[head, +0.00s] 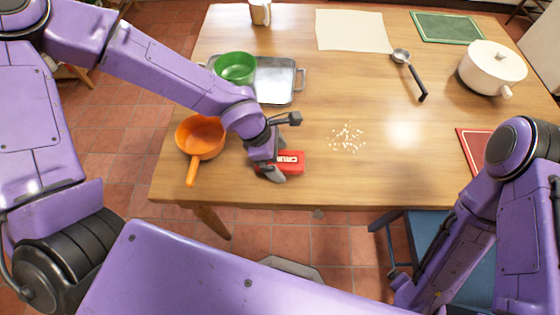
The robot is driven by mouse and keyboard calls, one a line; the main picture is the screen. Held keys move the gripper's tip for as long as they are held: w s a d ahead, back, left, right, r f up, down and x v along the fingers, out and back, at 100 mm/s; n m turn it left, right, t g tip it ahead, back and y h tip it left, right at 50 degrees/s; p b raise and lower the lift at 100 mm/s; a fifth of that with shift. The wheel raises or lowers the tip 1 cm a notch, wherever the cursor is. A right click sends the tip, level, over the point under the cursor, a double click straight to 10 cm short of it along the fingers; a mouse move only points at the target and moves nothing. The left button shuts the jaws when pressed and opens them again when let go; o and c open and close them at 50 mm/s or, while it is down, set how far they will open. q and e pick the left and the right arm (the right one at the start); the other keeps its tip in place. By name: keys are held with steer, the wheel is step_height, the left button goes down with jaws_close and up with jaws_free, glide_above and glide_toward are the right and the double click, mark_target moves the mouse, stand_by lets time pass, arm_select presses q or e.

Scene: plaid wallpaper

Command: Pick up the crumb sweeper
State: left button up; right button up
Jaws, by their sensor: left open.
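The crumb sweeper (293,161) looks like a small red box-shaped tool with a white label. It lies on the wooden table near the front edge. My left gripper (274,169) is at its left end, with its fingers open around or just over that end; the wrist hides part of it. I cannot tell whether the fingers touch it. My right arm shows at the right, but its gripper is out of view.
Crumbs (347,138) lie scattered right of the sweeper. An orange pan (201,137) is close on the left. A green bowl (235,68) sits on a metal tray (276,84) behind. A ladle (411,75) and white pot (492,67) stand farther right. The table (375,180) is clear front-centre.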

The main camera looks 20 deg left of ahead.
arm_select(q)
steer(key=c, duration=1.1)
step_height(320, 180, up, 18)
steer(key=p, duration=0.2)
steer(key=shift+p, duration=0.4)
steer(key=shift+r, duration=0.1)
